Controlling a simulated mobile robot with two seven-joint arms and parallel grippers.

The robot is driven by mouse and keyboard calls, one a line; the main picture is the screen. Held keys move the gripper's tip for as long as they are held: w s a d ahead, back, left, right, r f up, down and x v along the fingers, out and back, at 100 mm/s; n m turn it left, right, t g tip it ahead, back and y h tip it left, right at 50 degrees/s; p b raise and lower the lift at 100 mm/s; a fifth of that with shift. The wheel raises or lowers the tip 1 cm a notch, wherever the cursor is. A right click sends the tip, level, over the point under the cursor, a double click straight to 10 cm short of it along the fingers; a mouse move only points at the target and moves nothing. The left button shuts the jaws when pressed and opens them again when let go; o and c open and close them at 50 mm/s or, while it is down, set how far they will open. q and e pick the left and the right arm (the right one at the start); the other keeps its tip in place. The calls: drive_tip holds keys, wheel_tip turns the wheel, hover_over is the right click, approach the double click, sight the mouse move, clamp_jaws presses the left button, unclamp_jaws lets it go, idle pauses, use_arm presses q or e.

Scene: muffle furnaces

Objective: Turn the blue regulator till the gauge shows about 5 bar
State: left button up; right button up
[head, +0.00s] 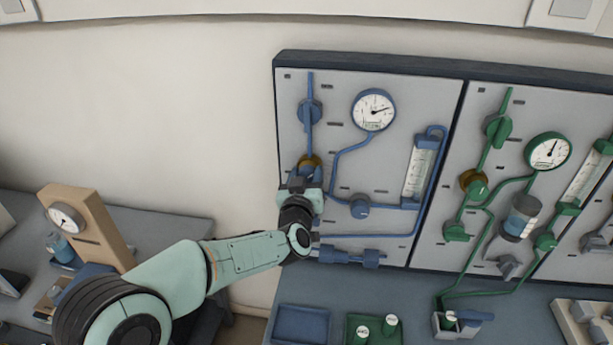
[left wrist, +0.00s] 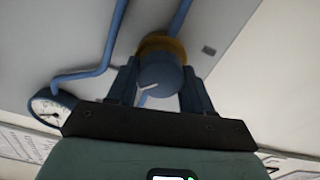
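The blue regulator knob (left wrist: 160,76), with a white pointer mark and a brass collar behind it, is on the left grey panel. In the head view its brass collar (head: 311,161) shows just above my left gripper (head: 303,184), which hides most of the knob. In the left wrist view the two fingers of my left gripper (left wrist: 160,92) stand on either side of the knob and appear to touch it. The blue-rimmed gauge (head: 373,110) is up and right of it; its needle points right and slightly up. The scale figures are too small to read. My right gripper is not in view.
Another blue knob (head: 310,112) is above the regulator, and a blue valve (head: 360,206) and flow tube (head: 418,173) are to its right. A green-piped panel (head: 510,130) stands further right. A blue tray (head: 300,325) lies on the bench below.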

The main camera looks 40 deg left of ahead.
use_arm(q)
drive_tip(key=shift+c, duration=1)
drive_tip(key=shift+m+p, duration=0.4)
drive_tip(key=shift+m, duration=1.1)
drive_tip(key=o, duration=1)
drive_tip(key=b+v, duration=0.1)
drive_tip(key=v, duration=1.2)
drive_tip(key=shift+s+d, duration=0.1)
drive_tip(key=shift+s, duration=0.1)
